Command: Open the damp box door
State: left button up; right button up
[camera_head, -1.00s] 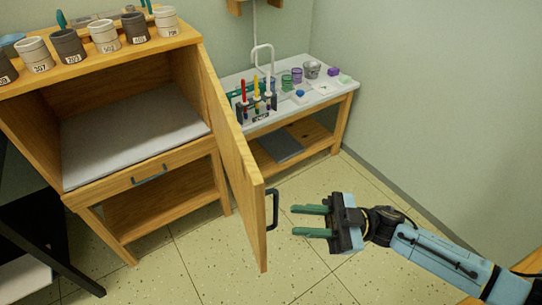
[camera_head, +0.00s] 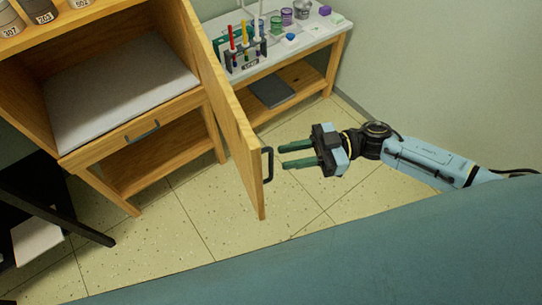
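The damp box (camera_head: 28,118) is a wooden cabinet at the left with a pale slab (camera_head: 120,95) on its inner floor. Its door (camera_head: 232,125) stands wide open, swung out toward me. A dark handle (camera_head: 268,165) sits on the door's outer face near the free edge. My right gripper (camera_head: 284,156) is just right of the handle, its two green fingers apart and pointing left at it. The fingertips look close to the handle, with nothing between them; I cannot tell if they touch it. My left gripper is out of view.
A drawer with a dark handle (camera_head: 143,132) is below the box opening. Labelled cups (camera_head: 40,10) stand on top. A white-topped table (camera_head: 312,38) with a tool rack and small jars stands behind the door. A blue-green surface (camera_head: 330,255) fills the lower foreground. Tiled floor is open around the gripper.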

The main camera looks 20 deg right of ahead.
aim_at(271, 160)
jog(key=a, duration=0.5)
jog(key=shift+w, duration=0.2)
jog(key=shift+d, duration=0.1)
grip_shut()
